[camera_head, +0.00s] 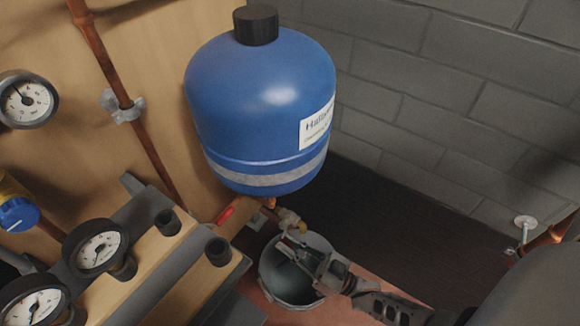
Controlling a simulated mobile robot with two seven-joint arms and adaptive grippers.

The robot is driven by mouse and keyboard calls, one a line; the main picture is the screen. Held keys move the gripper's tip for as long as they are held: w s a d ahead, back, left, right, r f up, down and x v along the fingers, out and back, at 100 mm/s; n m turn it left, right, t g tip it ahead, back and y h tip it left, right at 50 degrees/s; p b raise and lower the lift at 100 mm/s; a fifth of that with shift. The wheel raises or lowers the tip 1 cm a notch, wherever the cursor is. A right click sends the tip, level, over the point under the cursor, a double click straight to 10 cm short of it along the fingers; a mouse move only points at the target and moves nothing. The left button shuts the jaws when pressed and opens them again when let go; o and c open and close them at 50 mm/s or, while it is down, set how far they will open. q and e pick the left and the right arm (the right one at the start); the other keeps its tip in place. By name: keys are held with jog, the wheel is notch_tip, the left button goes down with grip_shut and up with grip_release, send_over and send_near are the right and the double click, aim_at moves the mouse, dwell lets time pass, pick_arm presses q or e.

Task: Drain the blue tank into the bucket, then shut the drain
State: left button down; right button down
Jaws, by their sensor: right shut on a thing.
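The blue tank (260,100) with a black cap and a pale band hangs upright at the wall. Below it, a copper pipe leads to a small brass drain valve (289,219). A grey-white bucket (270,272) stands on the floor under the valve; its inside is partly hidden by my right gripper. My right gripper (294,243) reaches in from the lower right over the bucket, with its fingertips at the drain valve. It is shut, apparently on the valve's handle, though the grip is small and partly hidden. No flow of water can be made out. My left gripper is not in view.
Gauges (97,246), a blue knob (18,214) and a block with black caps (218,251) fill the left. A grey block wall (450,110) stands behind. A copper pipe (540,240) is at right.

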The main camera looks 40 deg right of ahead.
jog(key=shift+a+f, duration=0.15)
jog(key=shift+a, duration=0.1)
jog(key=c, duration=2.2)
grip_release()
jog(key=shift+o, duration=0.6)
jog(key=shift+d, duration=0.15)
jog(key=shift+s, duration=0.1)
jog(key=shift+r, duration=0.2)
